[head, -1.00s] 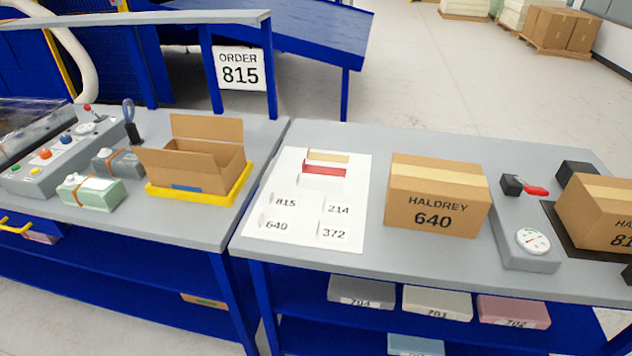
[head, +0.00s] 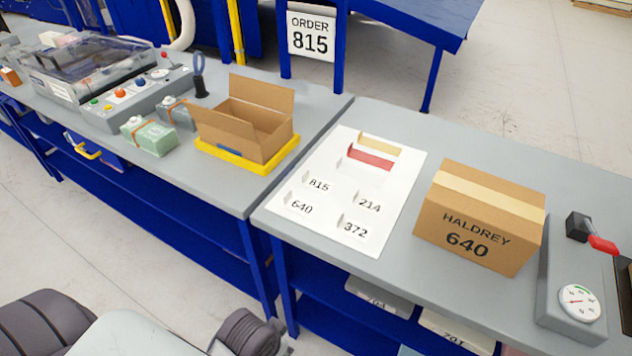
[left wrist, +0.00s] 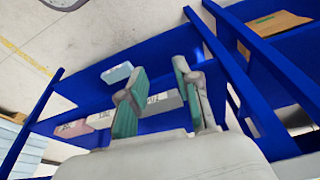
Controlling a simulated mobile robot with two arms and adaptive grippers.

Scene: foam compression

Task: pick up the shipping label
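Several small white labels lie on a white sheet (head: 388,235) on the right-hand table: label 815 (head: 318,185), label 640 (head: 301,207), label 214 (head: 369,205) and label 372 (head: 355,230). The order sign (head: 311,36) hanging behind reads 815. My left gripper (left wrist: 160,72) is open and empty in the left wrist view, its two green-padded fingers apart, with blue shelving beyond them. It is away from the labels, which that view does not show. My right gripper is in neither view.
A red strip (head: 369,157) and a tan strip (head: 380,143) are at the sheet's far end. An open carton (head: 245,130) sits on a yellow tray (head: 235,160) to the left. A gauge unit (head: 578,302) is at far right.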

